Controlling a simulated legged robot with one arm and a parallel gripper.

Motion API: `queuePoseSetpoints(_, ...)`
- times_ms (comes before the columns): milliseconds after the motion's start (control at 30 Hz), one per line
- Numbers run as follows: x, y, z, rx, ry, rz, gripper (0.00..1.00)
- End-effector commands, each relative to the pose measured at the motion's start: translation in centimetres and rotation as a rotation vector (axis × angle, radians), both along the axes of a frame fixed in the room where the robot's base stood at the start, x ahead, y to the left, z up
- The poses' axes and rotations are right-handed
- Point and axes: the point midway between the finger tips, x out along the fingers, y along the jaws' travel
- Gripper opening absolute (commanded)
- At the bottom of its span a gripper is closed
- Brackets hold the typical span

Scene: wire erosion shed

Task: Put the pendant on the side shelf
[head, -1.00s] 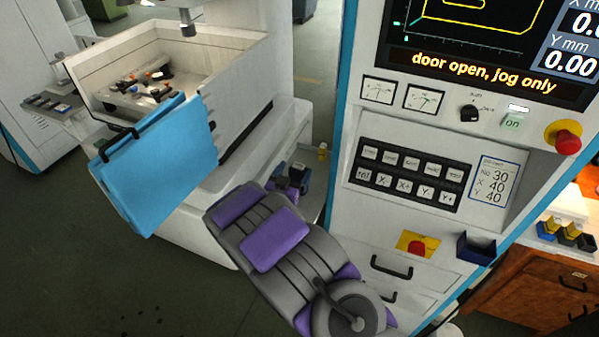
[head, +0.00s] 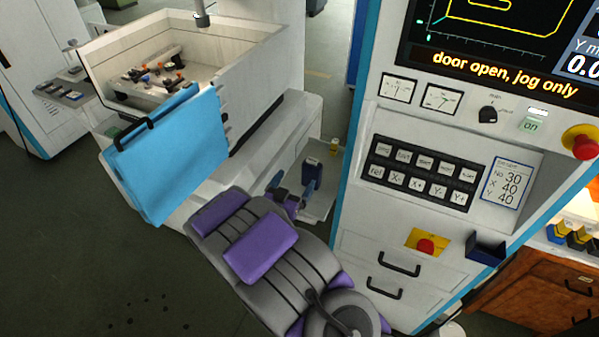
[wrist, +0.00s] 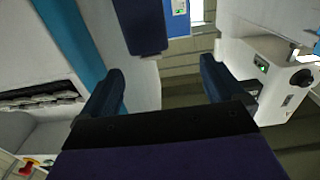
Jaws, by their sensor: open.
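The pendant is most likely the dark blue box with a pale patch near its top (head: 312,170), upright over the side shelf. Its dark blue end (wrist: 140,25) shows at the top of the wrist view. The side shelf (head: 324,205) is a pale tray in the gap between the machine and the control cabinet. My gripper (head: 290,190) is open, close in front of the box. In the wrist view its fingers (wrist: 162,72) stand wide apart, with the box beyond them and seemingly clear of both. The box's base is partly hidden, so I cannot see its contact with the shelf.
The control cabinet (head: 350,225) is close on the right, with drawer handles and a red button. The machine's open blue door (head: 170,155) is on the left. Open floor lies at lower left.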

Motion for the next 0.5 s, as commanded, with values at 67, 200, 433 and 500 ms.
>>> queuePoseSetpoints(67, -1.3, 0.1, 0.1, 0.002, 0.003, 0.001, 0.95)
queuePoseSetpoints(200, -2.9, 0.6, 0.2, 0.007, 0.001, 0.000, 0.95)
queuePoseSetpoints(433, -4.2, 1.8, 0.0, -0.002, 0.000, -0.001, 0.95)
queuePoseSetpoints(500, -4.4, 1.8, 0.0, -0.002, 0.000, -0.002, 0.95)
